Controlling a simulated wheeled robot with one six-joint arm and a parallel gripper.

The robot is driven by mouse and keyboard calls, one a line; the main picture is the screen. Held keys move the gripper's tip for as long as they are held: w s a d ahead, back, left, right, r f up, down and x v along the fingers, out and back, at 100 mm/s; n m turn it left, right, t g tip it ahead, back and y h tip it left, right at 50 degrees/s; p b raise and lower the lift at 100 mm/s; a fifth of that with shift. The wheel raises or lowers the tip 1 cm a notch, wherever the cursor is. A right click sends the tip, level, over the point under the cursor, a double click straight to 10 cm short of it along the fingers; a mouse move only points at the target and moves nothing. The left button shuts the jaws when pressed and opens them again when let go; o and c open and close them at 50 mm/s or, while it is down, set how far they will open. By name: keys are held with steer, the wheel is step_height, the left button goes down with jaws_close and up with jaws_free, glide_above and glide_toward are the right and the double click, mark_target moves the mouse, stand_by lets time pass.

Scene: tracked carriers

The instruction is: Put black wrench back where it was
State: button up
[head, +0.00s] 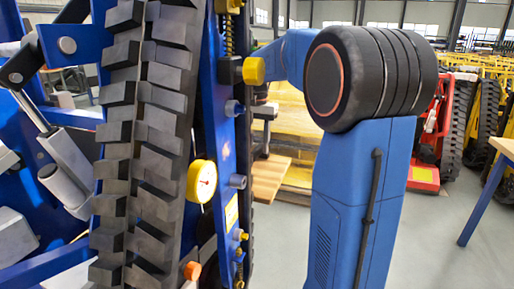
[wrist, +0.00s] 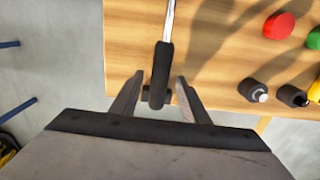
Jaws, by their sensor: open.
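In the wrist view, a tool with a black handle (wrist: 160,72) and a thin silver shaft lies over the wooden table, its far end cut off by the top edge. It may be the black wrench; its head is out of view. My gripper (wrist: 160,80) is open, with one finger on each side of the handle's near end. Whether the handle is at finger depth, I cannot tell. A small dark part shows behind the handle's lower end. My gripper does not show in the head view.
The wooden table (wrist: 125,45) has a red round knob (wrist: 279,26) and black cylinders (wrist: 252,90) at right. In the head view, a blue tracked carrier (head: 222,130) with a black track (head: 140,150) fills the left. A blue table leg (head: 482,200) stands at right.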

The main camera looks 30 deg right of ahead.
step_height(320, 180, up, 11)
stand_by(0.4)
stand_by(0.4)
